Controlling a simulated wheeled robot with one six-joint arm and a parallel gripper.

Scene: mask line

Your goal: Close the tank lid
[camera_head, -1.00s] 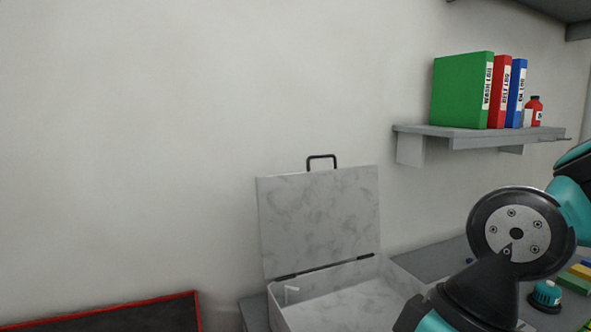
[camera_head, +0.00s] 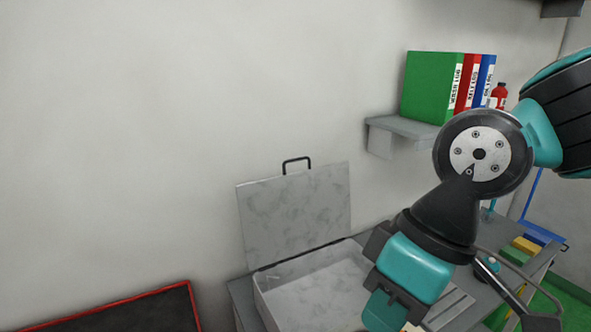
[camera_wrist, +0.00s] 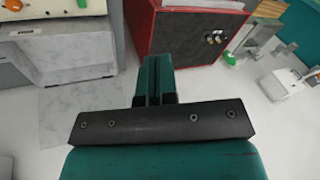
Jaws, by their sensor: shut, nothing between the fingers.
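The tank (camera_head: 268,305) is a pale marbled open box on the grey bench in the head view. Its lid (camera_head: 297,212) stands upright at the back hinge, open, with a black handle (camera_head: 296,162) on its top edge. My arm hides the tank's right side. My gripper (camera_wrist: 155,65) shows in the wrist view with its teal fingers together and nothing between them. A faint marbled panel (camera_wrist: 75,110) lies left of the fingers there; I cannot tell whether it is the lid.
A shelf (camera_head: 400,127) with green (camera_head: 430,85), red and blue binders and a red bottle is on the wall. A red-framed dark panel (camera_head: 140,312) is at lower left. The wall above the lid is clear.

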